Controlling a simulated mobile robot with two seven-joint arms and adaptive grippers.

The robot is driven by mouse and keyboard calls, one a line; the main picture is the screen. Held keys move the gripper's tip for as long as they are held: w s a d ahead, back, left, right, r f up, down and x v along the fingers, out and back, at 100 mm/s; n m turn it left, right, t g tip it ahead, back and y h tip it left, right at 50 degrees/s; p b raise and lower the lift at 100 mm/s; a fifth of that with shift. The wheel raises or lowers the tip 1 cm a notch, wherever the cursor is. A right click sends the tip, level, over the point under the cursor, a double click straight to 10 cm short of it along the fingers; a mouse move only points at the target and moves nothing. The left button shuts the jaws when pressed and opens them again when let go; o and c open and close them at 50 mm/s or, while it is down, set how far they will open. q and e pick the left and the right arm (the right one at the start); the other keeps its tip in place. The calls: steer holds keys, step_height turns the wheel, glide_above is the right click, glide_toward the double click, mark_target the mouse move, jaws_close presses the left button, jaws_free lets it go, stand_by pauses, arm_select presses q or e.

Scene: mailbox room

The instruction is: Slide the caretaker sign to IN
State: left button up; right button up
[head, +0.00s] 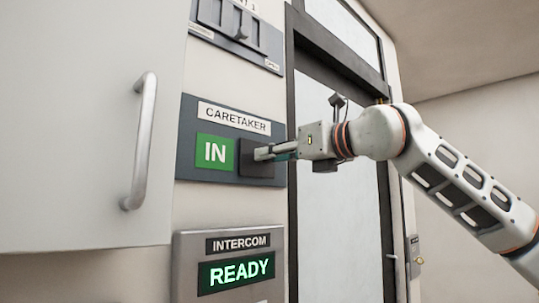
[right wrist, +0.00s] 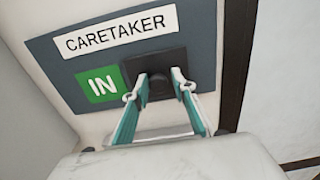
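The caretaker sign is a dark blue-grey wall panel (head: 187,138) with a white CARETAKER label. Its green IN field (head: 214,152) shows on the left. The dark slider plate (head: 258,168) sits at the right end, and no other word shows. In the right wrist view, the slider plate (right wrist: 178,56) carries a round dark knob (right wrist: 161,89). My right gripper (head: 262,153) is at the slider, its fingertips (right wrist: 161,76) on either side of the knob. Whether they press on it cannot be told. My left gripper is out of view.
A cabinet door with a metal handle (head: 141,140) stands at the left. An intercom (head: 225,243) reading READY is below the sign, and another slider panel (head: 238,33) is above. A dark-framed glass door (head: 350,200) is to the right.

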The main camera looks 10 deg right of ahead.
steer(key=shift+o, duration=0.2)
steer(key=shift+w+d, duration=0.1)
steer(key=shift+d, duration=0.1)
steer(key=shift+a, duration=0.15)
steer(key=v, duration=1.2)
